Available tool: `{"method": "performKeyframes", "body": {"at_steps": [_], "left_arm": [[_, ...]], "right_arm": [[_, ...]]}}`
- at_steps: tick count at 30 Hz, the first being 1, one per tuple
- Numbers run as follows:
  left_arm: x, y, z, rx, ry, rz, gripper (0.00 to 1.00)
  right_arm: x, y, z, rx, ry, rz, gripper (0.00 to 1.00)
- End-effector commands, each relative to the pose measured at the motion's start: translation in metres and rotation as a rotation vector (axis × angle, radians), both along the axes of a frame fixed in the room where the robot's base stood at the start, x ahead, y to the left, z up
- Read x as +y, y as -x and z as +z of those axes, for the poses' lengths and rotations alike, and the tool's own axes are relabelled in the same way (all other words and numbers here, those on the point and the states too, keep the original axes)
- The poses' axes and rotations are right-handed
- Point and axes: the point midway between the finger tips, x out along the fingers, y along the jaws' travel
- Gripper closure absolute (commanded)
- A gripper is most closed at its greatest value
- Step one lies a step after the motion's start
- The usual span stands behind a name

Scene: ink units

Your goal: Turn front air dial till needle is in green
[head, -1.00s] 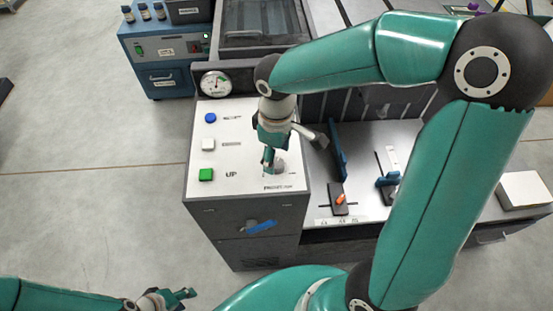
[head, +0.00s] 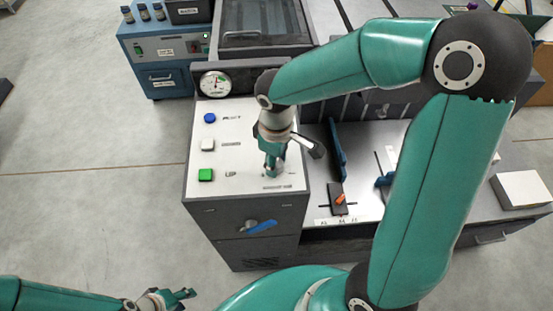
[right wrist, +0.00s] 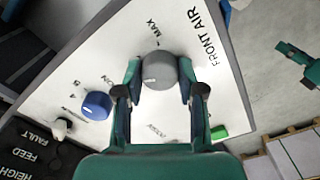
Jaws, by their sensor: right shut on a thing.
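The front air dial is a grey round knob (right wrist: 160,70) on the white panel (head: 235,178), beside the printed words FRONT AIR and MAX. My right gripper (right wrist: 160,90) has its two fingers on either side of the dial and is shut on it. In the head view my right gripper (head: 273,170) points down at the panel's right part and largely hides the dial. The round gauge (head: 215,84) stands behind the panel, with a green mark at its upper right; its needle is too small to read surely. My left gripper (head: 178,296) is empty at the bottom left, its fingers looking apart.
A blue button (head: 210,118), a white button (head: 208,145) and a green button (head: 205,175) line the panel's left side. A blue knob (right wrist: 97,105) sits near the dial. A blue lever (head: 261,226) is on the cabinet front. Open floor lies left.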

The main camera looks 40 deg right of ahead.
Motion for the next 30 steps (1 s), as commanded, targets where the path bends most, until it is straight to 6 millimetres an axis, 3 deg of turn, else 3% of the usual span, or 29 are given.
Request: {"method": "performKeyframes", "body": {"at_steps": [10, 22, 23, 27, 30], "left_arm": [[0.000, 0.000, -0.029, 0.000, 0.000, 0.000, 0.60], [0.000, 0.000, -0.030, 0.000, 0.000, 0.000, 0.60], [0.000, 0.000, -0.030, 0.000, 0.000, 0.000, 0.60], [0.000, 0.000, -0.030, 0.000, 0.000, 0.000, 0.60], [0.000, 0.000, -0.030, 0.000, 0.000, 0.000, 0.60]], "right_arm": [[0.000, -0.001, -0.004, -0.004, 0.000, -0.280, 0.96], [0.000, 0.000, 0.000, 0.000, 0.001, -0.360, 0.96], [0.000, 0.000, 0.000, 0.000, 0.001, -0.360, 0.58], [0.000, 0.000, 0.000, 0.000, 0.000, -0.360, 0.36], [-0.001, 0.000, 0.000, 0.000, 0.000, -0.360, 0.36]]}}
